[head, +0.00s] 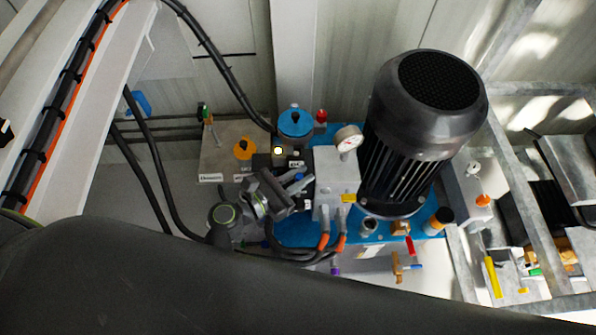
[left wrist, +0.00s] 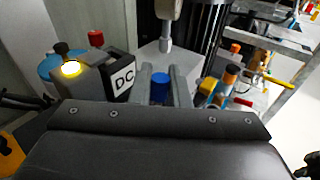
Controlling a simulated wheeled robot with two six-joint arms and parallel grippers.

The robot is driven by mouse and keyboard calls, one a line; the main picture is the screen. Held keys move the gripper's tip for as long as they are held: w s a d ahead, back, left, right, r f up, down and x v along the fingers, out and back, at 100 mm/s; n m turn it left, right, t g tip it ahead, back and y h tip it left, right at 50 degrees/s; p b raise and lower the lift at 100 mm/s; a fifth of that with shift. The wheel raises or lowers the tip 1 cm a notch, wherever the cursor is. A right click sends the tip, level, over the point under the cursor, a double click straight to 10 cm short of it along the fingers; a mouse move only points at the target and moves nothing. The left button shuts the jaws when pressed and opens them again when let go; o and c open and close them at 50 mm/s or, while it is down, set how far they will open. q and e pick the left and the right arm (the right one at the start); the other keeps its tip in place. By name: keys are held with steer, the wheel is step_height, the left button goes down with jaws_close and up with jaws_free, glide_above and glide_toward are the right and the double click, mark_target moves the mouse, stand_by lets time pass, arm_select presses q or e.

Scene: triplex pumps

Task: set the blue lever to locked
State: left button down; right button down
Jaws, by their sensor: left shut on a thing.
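The blue lever (left wrist: 160,87) shows in the left wrist view as a small blue end between the two grey fingers of my left gripper (left wrist: 162,82). In the head view my left gripper (head: 303,188) reaches in from the left at the pump unit, beside the grey valve block, and a blue bit of the lever (head: 297,178) shows at its fingers. The gripper is shut on the lever. Most of the lever and its pivot are hidden, and I cannot read its position marks. My right gripper is not in view.
Hoses with orange ends (head: 323,241) run below.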

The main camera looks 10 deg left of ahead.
arm_select(q)
steer(key=shift+d+p, duration=0.1)
steer(key=shift+p, duration=0.25)
stand_by(0.5)
steer(key=c, duration=1.4)
jaws_free()
steer(key=v, duration=1.2)
steer(key=shift+r, duration=0.15)
